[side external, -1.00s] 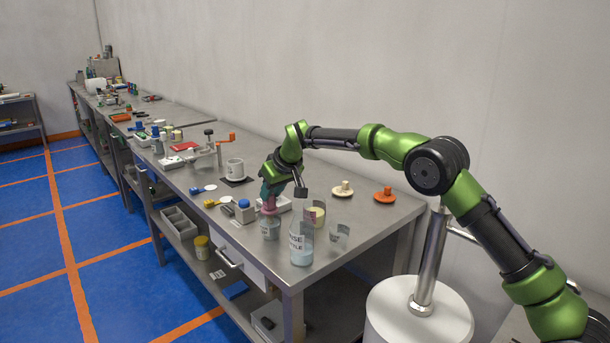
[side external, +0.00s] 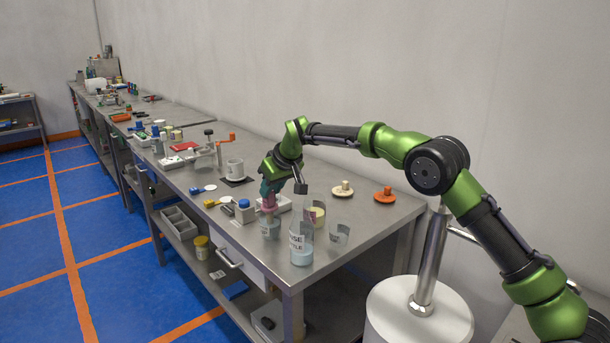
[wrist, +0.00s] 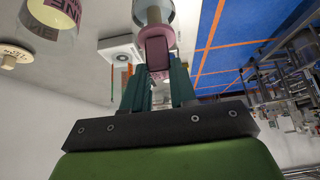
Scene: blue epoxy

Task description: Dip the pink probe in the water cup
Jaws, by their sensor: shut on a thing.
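My gripper (side external: 269,190) is shut on the pink probe (side external: 269,205), near the front edge of the bench. In the wrist view the teal fingers of my gripper (wrist: 157,88) close on the block-like pink grip of the probe (wrist: 157,50). A small clear cup (side external: 270,230) with bluish contents and a label too small to read stands directly below the probe. Its round outline (wrist: 168,12) also shows around the probe's far end in the wrist view. The probe's lower end appears to be at or inside the cup's mouth; its depth is hard to tell.
A taller clear container (side external: 301,245) with a printed label and blue liquid stands close at the right. A container with cream contents (side external: 318,213) and a clear cup (side external: 339,236) stand nearby. A blue-topped item (side external: 243,209) is at the left. Cream (side external: 342,189) and orange (side external: 385,195) knobbed discs lie behind.

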